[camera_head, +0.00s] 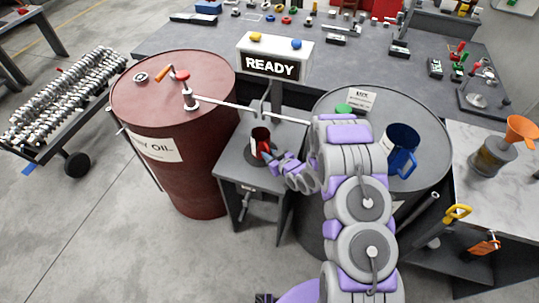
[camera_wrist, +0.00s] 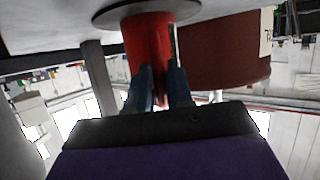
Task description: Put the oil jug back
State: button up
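A red jug (camera_head: 261,139) with a dark opening stands upright on the small grey stand (camera_head: 232,169) between the two barrels. In the wrist view, which looks upside down, the red jug (camera_wrist: 148,45) meets a round grey plate (camera_wrist: 110,13). My gripper (camera_head: 268,155) reaches in from the right at the jug's side. In the wrist view my two blue fingers (camera_wrist: 160,82) lie on either side of a narrow red part, probably the handle. Whether they press on it is unclear. A blue jug (camera_head: 401,146) stands on the grey barrel (camera_head: 425,118).
The red barrel (camera_head: 200,130) marked as oil stands left of the stand, with a pipe (camera_head: 235,107) running across above. A READY sign (camera_head: 271,65) stands behind. A green cap (camera_head: 343,109) and label card (camera_head: 361,98) sit on the grey barrel. An orange funnel (camera_head: 522,130) is right.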

jog(key=o, duration=0.4)
jog(key=shift+c, duration=0.2)
jog(key=shift+r, duration=0.1)
jog(key=p+v, duration=0.3)
jog(key=v, duration=0.9)
jog(key=shift+s, duration=0.15)
